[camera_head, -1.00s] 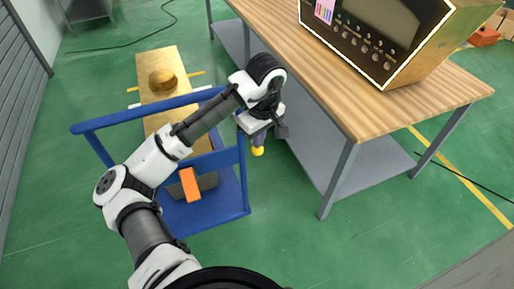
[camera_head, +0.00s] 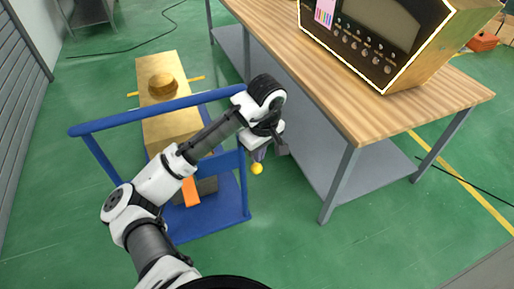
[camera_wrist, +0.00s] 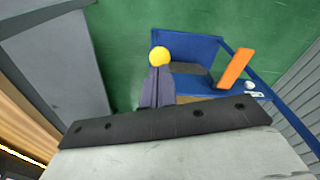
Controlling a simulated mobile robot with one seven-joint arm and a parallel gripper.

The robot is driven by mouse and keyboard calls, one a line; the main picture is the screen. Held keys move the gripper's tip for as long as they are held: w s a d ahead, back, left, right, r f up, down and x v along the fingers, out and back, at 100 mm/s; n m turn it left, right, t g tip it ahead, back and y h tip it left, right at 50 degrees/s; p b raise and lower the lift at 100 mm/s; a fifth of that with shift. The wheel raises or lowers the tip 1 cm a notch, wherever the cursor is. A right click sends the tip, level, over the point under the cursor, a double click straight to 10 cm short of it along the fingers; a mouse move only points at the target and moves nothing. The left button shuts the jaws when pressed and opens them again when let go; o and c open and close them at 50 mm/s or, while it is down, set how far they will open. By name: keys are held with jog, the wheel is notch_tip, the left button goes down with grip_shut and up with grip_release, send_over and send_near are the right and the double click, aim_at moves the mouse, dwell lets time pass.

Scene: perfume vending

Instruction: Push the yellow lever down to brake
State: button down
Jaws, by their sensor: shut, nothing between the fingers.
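The yellow lever shows as a round yellow knob (camera_head: 257,168) at the right side of the blue cart, just below my gripper (camera_head: 258,155). In the wrist view the yellow knob (camera_wrist: 160,56) is right at the tips of my gripper (camera_wrist: 157,72). My fingers are shut together with nothing between them and point down at the knob. They look to be touching it or very close; I cannot tell which. The lever's shaft is hidden. The blue cart (camera_head: 105,165) has a rail and carries a gold box (camera_head: 160,65) with a round gold knob.
An orange part (camera_head: 190,192) sits low on the cart, partly behind my arm; the wrist view shows it too (camera_wrist: 235,68). A wooden workbench (camera_head: 350,110) with a grey lower shelf (camera_head: 300,125) stands close on the right, bearing a control box (camera_head: 380,40). Green floor is open in front.

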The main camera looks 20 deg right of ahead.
jog(key=s+p, duration=0.1)
jog(key=s+d+r+p, duration=0.1)
jog(key=shift+s+p, duration=0.25)
jog(key=shift+p, duration=0.15)
notch_tip(320, 180, up, 14)
jog(key=s+p, duration=0.1)
jog(key=shift+s+d+f, duration=0.15)
jog(key=shift+d, duration=0.15)
dwell(0.5)
